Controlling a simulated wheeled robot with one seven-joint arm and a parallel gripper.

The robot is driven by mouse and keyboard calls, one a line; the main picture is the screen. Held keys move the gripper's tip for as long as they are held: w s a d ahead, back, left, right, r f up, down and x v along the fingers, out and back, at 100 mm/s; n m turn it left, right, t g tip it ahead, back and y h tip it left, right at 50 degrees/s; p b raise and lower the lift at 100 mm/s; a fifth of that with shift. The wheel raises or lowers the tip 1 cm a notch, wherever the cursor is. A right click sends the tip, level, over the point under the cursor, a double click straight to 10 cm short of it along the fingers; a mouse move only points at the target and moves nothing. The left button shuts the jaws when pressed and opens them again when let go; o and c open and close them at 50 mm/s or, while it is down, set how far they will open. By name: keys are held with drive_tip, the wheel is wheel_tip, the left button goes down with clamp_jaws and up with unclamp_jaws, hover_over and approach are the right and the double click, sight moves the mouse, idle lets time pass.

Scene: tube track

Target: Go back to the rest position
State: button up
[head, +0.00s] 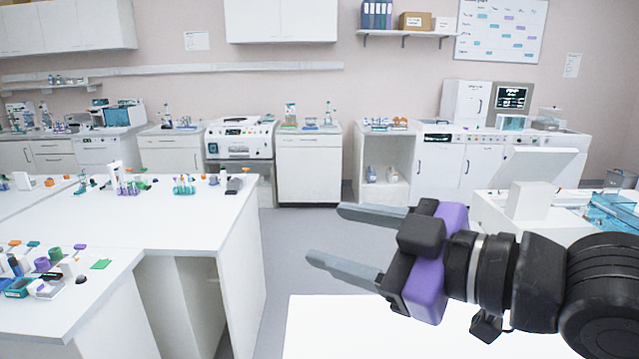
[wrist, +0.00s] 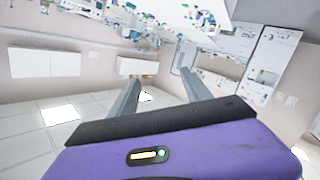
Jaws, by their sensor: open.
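My gripper (head: 325,236) is at the right of the head view, raised in front of me with its two grey fingers pointing left. The fingers are spread apart and nothing is between them. In the wrist view the purple gripper body and both fingers (wrist: 158,95) show, with the gap between them empty. The gripper is over or near a white surface (head: 370,325) at the bottom of the head view, and it touches nothing that I can see.
A white bench (head: 160,215) on the left carries tube racks and small bottles (head: 184,185). Cabinets and lab machines (head: 240,138) line the back wall. A white device (head: 525,190) stands at the right behind my arm. Grey floor (head: 300,235) lies clear in the middle.

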drive_tip(key=d+r+m+t, duration=0.6)
drive_tip(key=d+m+t, duration=0.1)
drive_tip(key=m+t, duration=0.15)
drive_tip(key=s+d+f+m+t+h, duration=0.5)
drive_tip(key=d+f+m+h, duration=0.55)
drive_tip(key=m+h, duration=0.2)
drive_tip(key=s+f+n+g, duration=0.5)
drive_tip(key=s+f+g, duration=0.4)
drive_tip(key=s+f, duration=1.8)
drive_tip(key=s, duration=0.2)
drive_tip(key=shift+s+a+f, duration=0.15)
drive_tip(key=shift+s+a, duration=0.05)
drive_tip(key=shift+s, duration=0.2)
